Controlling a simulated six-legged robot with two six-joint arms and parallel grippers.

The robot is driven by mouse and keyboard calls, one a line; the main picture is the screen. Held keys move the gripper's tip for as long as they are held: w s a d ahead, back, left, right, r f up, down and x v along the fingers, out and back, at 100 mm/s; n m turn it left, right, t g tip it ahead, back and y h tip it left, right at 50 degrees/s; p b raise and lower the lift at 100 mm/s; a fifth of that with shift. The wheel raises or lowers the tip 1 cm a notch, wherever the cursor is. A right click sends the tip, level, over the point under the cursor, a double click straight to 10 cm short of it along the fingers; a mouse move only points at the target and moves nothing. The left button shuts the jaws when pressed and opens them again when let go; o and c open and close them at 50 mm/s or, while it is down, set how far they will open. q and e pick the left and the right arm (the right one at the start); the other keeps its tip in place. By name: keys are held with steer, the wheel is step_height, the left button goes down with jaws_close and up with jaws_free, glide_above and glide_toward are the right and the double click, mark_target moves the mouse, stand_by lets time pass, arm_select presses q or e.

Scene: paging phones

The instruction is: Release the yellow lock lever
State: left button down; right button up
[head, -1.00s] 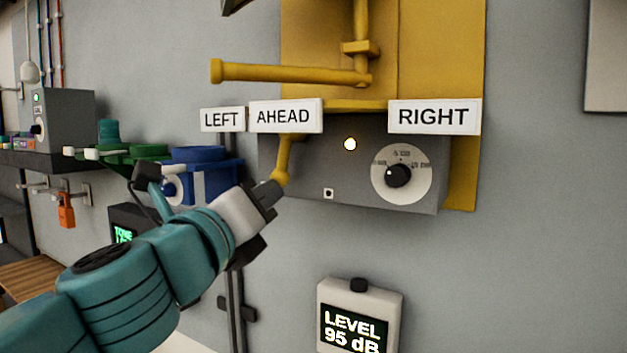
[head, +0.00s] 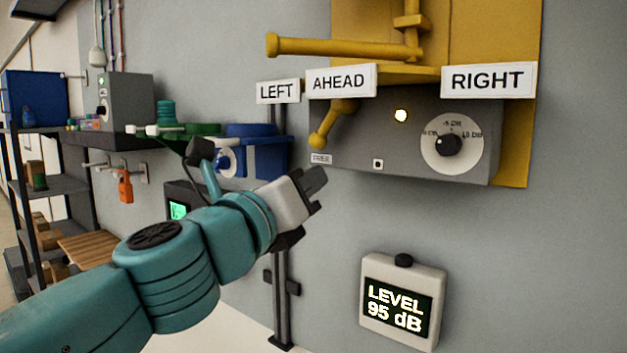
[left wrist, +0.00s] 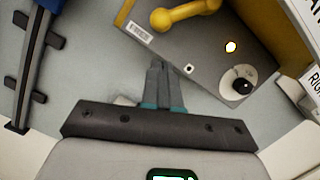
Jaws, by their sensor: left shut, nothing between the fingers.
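The yellow lock lever (head: 332,124) is a short knobbed arm on the left front of the grey control box (head: 385,150). It slants down and left from under the AHEAD sign, its knob just above a small pale label (head: 321,158) that may read FREE. In the left wrist view the lever (left wrist: 185,14) shows at the top, its round knob to the left. My left gripper (head: 318,184) is shut and empty, below the knob and apart from it. Its closed fingers also show in the left wrist view (left wrist: 160,68). My right gripper is not in view.
A lit lamp (head: 401,116) and a dial (head: 448,145) are on the box. LEFT, AHEAD and RIGHT signs and a large yellow bar (head: 345,47) are above. A sound meter (head: 402,300) reading 95 dB is below. A dark post (head: 280,300) stands behind my arm.

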arm_select(q)
steer(key=b+v, duration=0.1)
steer(key=v, duration=0.9)
steer(key=shift+s+d+f, duration=0.1)
steer(key=shift+s+d, duration=0.05)
steer(key=shift+s, duration=0.05)
steer(key=shift+f, duration=0.1)
